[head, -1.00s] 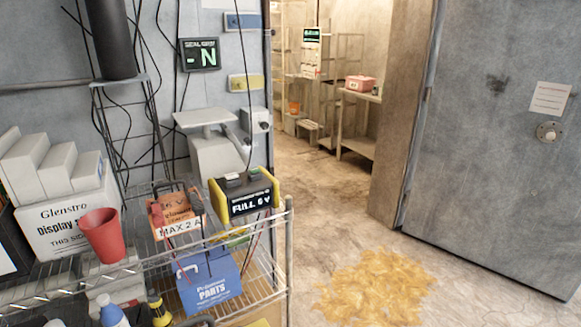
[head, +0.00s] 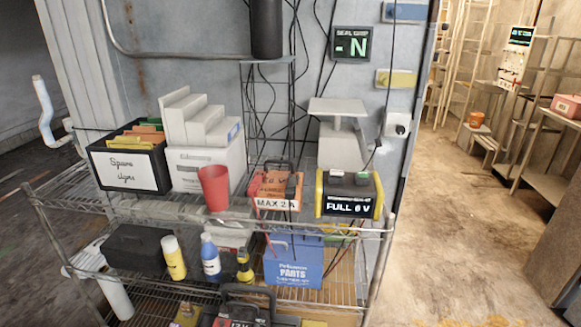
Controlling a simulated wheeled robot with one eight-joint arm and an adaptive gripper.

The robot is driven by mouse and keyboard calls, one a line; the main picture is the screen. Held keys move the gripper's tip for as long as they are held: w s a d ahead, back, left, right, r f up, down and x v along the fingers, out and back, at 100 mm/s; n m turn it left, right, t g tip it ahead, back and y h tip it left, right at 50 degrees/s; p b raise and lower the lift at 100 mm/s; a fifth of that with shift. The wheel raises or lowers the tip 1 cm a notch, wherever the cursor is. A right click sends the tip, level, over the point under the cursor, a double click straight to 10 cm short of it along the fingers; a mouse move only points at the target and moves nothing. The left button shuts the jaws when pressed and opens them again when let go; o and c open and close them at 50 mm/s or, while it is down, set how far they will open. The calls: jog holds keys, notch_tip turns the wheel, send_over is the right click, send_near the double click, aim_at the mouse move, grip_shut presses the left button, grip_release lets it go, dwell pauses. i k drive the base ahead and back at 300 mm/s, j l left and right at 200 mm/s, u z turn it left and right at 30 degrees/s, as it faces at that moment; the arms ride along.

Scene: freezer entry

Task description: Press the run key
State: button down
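No key marked "run" can be made out in the head view. A black display (head: 351,45) on the grey wall shows a green "N" with a dash before it. Its small heading looks like "SEAL GRIP". Below it, a pale grey stand with a flat top plate (head: 337,107) stands behind the shelf. A white panel with a green-lit screen (head: 521,37) hangs inside the room at the right; its details are too small to read. A yellow-and-black box (head: 348,193) labelled "FULL 6 V" has small blocks on top. My gripper is not in view.
A wire shelf (head: 130,207) spans the left and centre. It carries an orange "MAX 2 A" unit (head: 277,188), a red cup (head: 213,187), a black bin (head: 128,170), a blue parts box (head: 294,263) and bottles. Open floor (head: 440,220) lies through the doorway at right.

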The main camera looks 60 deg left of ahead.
aim_at(361, 174)
jog(key=i+j+u, duration=0.1)
jog(key=u, duration=0.35)
jog(key=i+u, duration=0.2)
jog(key=u, duration=0.3)
jog(key=i+u, duration=0.15)
jog(key=u, duration=0.3)
jog(key=i+u, duration=0.2)
jog(key=u, duration=0.25)
jog(key=i+l+u, duration=0.1)
jog(key=u, duration=0.4)
jog(key=i+l+u, duration=0.15)
jog(key=u, duration=0.15)
jog(key=i+l+u, duration=0.25)
jog(key=i+j, duration=0.05)
